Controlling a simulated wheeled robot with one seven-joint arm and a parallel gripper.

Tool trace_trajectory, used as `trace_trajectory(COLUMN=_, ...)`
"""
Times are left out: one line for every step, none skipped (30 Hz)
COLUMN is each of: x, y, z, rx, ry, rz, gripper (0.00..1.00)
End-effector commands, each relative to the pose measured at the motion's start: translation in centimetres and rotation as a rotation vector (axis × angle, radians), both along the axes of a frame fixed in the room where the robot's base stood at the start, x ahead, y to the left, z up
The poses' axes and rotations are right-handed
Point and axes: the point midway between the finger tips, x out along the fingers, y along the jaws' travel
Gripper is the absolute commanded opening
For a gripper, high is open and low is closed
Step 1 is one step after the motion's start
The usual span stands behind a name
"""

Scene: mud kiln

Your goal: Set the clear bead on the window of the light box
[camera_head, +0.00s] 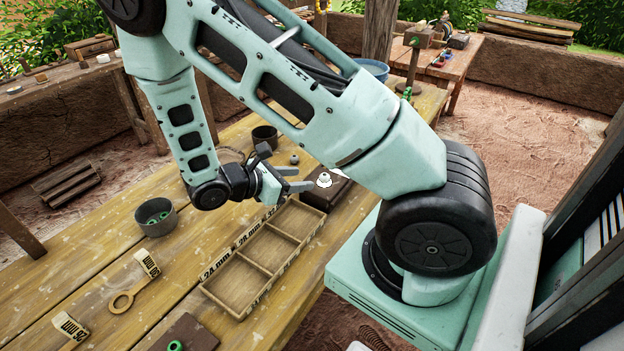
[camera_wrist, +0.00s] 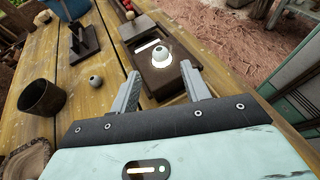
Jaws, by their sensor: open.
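The light box (camera_head: 318,199) is a dark brown block on the bench, right of my gripper, with a bright lit window (camera_head: 317,180) on top. In the wrist view the box (camera_wrist: 165,82) lies ahead of the fingers, and the window (camera_wrist: 148,45) shows as a white strip. A pale bead (camera_wrist: 160,52) with a dark hole rests on top of the box, at the window; it also shows in the head view (camera_head: 324,178). My gripper (camera_head: 301,178) is open and empty. In the wrist view its fingertips (camera_wrist: 159,73) are apart, with the bead beyond the gap.
A grey bead (camera_wrist: 96,82) lies on the bench left of the fingers. A dark cup (camera_head: 265,137) stands behind my gripper. A wooden tray (camera_head: 240,285) with three labelled compartments lies in front. A grey bowl (camera_head: 155,217) holds green beads. A ring gauge (camera_head: 122,301) lies left.

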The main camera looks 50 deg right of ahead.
Motion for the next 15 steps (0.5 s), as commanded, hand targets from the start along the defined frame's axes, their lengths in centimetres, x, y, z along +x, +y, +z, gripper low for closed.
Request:
trace_trajectory(x=0.4, y=1.0, z=0.3, rx=0.002, ry=-0.004, rz=0.005, gripper=0.47)
trace_trajectory(x=0.6, y=1.5, z=0.5, rx=0.001, ry=-0.004, rz=0.003, gripper=0.47)
trace_trajectory(x=0.7, y=2.0, z=0.7, rx=0.002, ry=-0.004, rz=0.003, gripper=0.47)
trace_trajectory(x=0.8, y=2.4, z=0.9, rx=0.001, ry=-0.003, rz=0.002, gripper=0.47)
trace_trajectory(x=0.9, y=2.8, z=1.1, rx=0.0, ry=-0.002, rz=0.002, gripper=0.47)
trace_trajectory(x=1.1, y=3.2, z=1.3, rx=0.001, ry=-0.003, rz=0.002, gripper=0.47)
trace_trajectory(x=1.2, y=3.4, z=1.4, rx=0.001, ry=-0.003, rz=0.001, gripper=0.47)
trace_trajectory(x=1.2, y=3.6, z=1.5, rx=0.0, ry=-0.002, rz=0.0, gripper=0.47)
trace_trajectory(x=1.3, y=3.8, z=1.6, rx=0.001, ry=-0.002, rz=0.001, gripper=0.47)
trace_trajectory(x=1.3, y=4.0, z=1.7, rx=0.001, ry=-0.001, rz=0.001, gripper=0.47)
trace_trajectory(x=1.3, y=4.1, z=1.7, rx=0.001, ry=0.0, rz=0.001, gripper=0.47)
trace_trajectory(x=1.3, y=4.2, z=1.8, rx=0.001, ry=0.0, rz=0.001, gripper=0.47)
trace_trajectory(x=1.3, y=4.2, z=1.8, rx=0.002, ry=-0.001, rz=0.0, gripper=0.47)
trace_trajectory(x=1.3, y=4.4, z=1.9, rx=0.007, ry=-0.004, rz=-0.002, gripper=0.47)
trace_trajectory(x=1.1, y=4.7, z=2.0, rx=0.02, ry=-0.013, rz=-0.009, gripper=0.47)
